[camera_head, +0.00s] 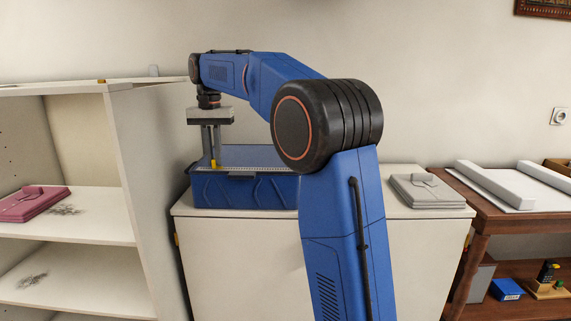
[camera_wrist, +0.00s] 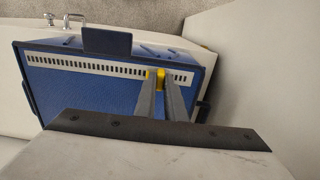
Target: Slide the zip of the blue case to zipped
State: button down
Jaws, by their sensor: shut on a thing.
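The blue case (camera_head: 245,191) lies on a white cabinet, partly hidden behind my arm in the head view. In the wrist view its blue top (camera_wrist: 85,92) fills the middle. The zip is a pale toothed strip (camera_wrist: 90,66) along one long side of the top. The yellow zip slider (camera_head: 214,163) sits near the strip's left end in the head view, which is its right end in the wrist view (camera_wrist: 160,74). My gripper (camera_head: 211,155) points down with its fingers shut on the slider.
The white cabinet (camera_head: 235,250) has bare top around the case. Grey folded things (camera_head: 427,191) lie at its right. A white shelf unit (camera_head: 140,150) with a pink item (camera_head: 32,201) stands close on the left. A brown table (camera_head: 484,220) stands at right.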

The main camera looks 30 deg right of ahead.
jog(key=shift+w+a, duration=0.4)
jog(key=shift+a, duration=0.2)
jog(key=shift+w+a, duration=0.4)
jog(key=shift+a, duration=0.2)
jog(key=c, duration=1.6)
grip_release()
jog(key=shift+r, duration=0.1)
jog(key=shift+r, duration=2.9)
jog(key=s+d+f+n+t, duration=0.15)
jog(key=s+f, duration=0.25)
jog(key=s, duration=0.8)
jog(key=s+d+f+n+t, duration=0.1)
jog(key=s+f+n, duration=0.15)
jog(key=s, duration=0.85)
jog(key=s+f+n, duration=0.1)
jog(key=s+f, duration=0.6)
jog(key=s+d+f+n+t, duration=0.1)
jog(key=s+f, duration=0.5)
jog(key=f, duration=0.1)
jog(key=s+f+t, duration=0.1)
jog(key=s+f, duration=0.6)
jog(key=shift+s+d+n, duration=0.3)
jog(key=shift+s+n, duration=0.05)
jog(key=shift+n, duration=0.05)
